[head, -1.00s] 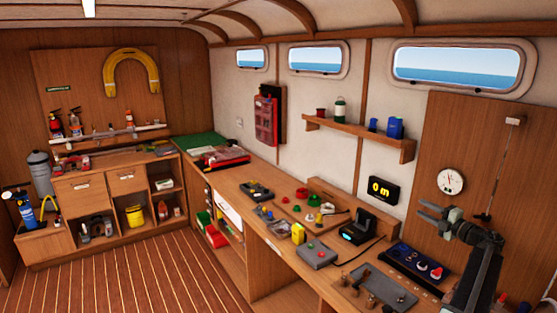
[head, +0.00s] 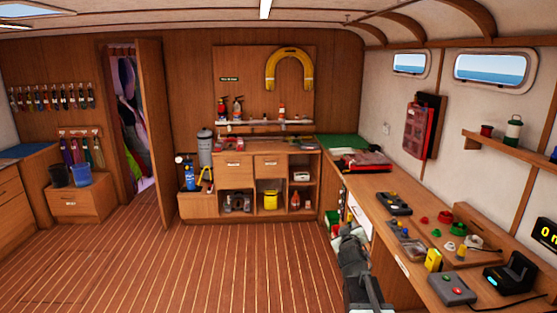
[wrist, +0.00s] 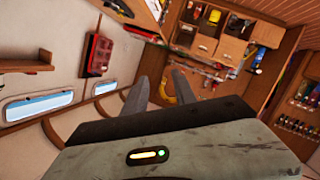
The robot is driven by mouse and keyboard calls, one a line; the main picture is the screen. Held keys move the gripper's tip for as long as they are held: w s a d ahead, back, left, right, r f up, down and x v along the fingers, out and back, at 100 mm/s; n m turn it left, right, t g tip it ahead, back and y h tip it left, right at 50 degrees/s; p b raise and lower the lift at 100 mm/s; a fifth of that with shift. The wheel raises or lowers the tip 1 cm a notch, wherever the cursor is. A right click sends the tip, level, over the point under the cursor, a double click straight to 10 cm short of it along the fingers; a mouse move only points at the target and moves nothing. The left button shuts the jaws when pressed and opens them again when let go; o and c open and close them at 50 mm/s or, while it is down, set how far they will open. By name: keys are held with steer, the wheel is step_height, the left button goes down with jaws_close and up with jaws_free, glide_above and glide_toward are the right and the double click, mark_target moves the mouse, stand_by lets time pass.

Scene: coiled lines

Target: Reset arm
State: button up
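My gripper (head: 347,236) shows at the lower middle of the head view, with my arm rising from the bottom edge beside the front of the right-hand workbench (head: 385,215). In the wrist view my gripper's two grey fingers (wrist: 160,82) stand apart with nothing between them, so it is open and empty. The wrist view is tilted. It shows the cabin wall, the windows and the far cabinet beyond the fingers. In the head view the fingertips are small and hard to make out.
The plank floor (head: 200,265) is clear.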

steer(key=s+a+f+m+g+y, duration=0.1)
steer(key=s+a+f+g, duration=0.2)
steer(key=s, duration=0.6)
steer(key=s+a+f+m+g+y, duration=0.1)
steer(key=s+a+f+g, duration=0.2)
steer(key=s+f+g, duration=0.4)
steer(key=s+a+f+m+g+y, duration=0.1)
steer(key=s+a+f+m+g, duration=0.1)
steer(key=s+f, duration=0.6)
steer(key=s+a+g, duration=0.1)
steer(key=s+g, duration=0.1)
steer(key=s, duration=0.3)
steer(key=shift+a+g, duration=0.2)
steer(key=shift+g, duration=0.2)
steer(key=shift+f, duration=0.1)
